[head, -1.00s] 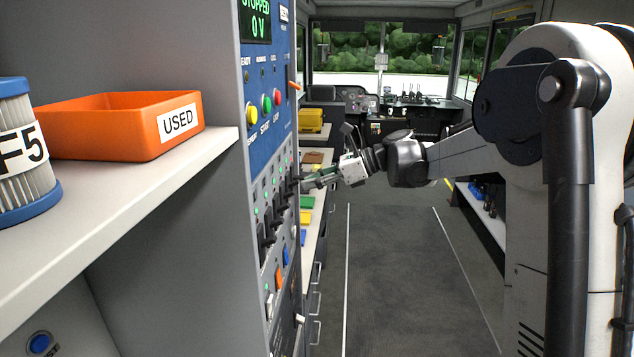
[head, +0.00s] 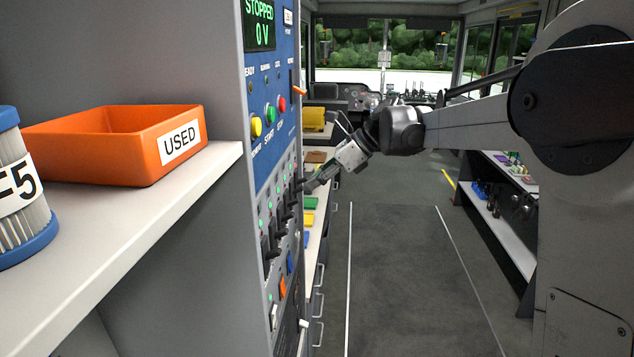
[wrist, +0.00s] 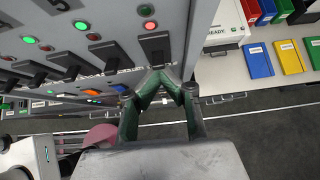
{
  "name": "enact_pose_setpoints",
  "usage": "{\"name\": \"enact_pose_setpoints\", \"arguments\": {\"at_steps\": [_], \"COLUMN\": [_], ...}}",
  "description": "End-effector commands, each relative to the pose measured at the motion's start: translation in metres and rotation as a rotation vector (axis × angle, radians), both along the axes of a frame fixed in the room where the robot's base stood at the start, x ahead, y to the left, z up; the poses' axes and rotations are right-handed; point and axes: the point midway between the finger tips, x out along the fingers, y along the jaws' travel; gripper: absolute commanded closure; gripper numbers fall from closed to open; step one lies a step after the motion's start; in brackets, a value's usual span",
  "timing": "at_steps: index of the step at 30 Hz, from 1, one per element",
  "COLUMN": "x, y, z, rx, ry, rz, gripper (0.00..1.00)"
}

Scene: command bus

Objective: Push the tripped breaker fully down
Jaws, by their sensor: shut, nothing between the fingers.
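The grey panel (head: 262,200) on the left holds a row of black breaker levers (head: 270,246) with small green lamps. My gripper (head: 307,187) is at the far end of this row, pointing down and left. In the wrist view, my gripper (wrist: 161,74) is shut and empty, its green fingertips meeting just below a black breaker lever (wrist: 156,47). The tips look very close to the lever; I cannot tell whether they touch.
Other breaker levers (wrist: 107,50) stand close on the left in the wrist view. An orange USED bin (head: 115,145) sits on a shelf at left. Coloured books (wrist: 257,60) lie on a counter beyond the panel. The aisle floor (head: 400,270) is clear.

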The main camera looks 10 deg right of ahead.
Motion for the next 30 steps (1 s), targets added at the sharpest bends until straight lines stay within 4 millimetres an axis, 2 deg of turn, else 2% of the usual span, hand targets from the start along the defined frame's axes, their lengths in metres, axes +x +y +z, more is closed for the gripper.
{"name": "enact_pose_setpoints", "arguments": {"at_steps": [17, 25, 30], "x": [0.001, 0.001, 0.0], "y": [0.002, 0.002, -0.004], "z": [0.02, 0.02, 0.007], "rx": [0.007, 0.006, 0.005], "ry": [-0.002, -0.003, -0.002], "rz": [-0.001, 0.0, -0.001], "gripper": [1.0, 1.0, 1.0]}}
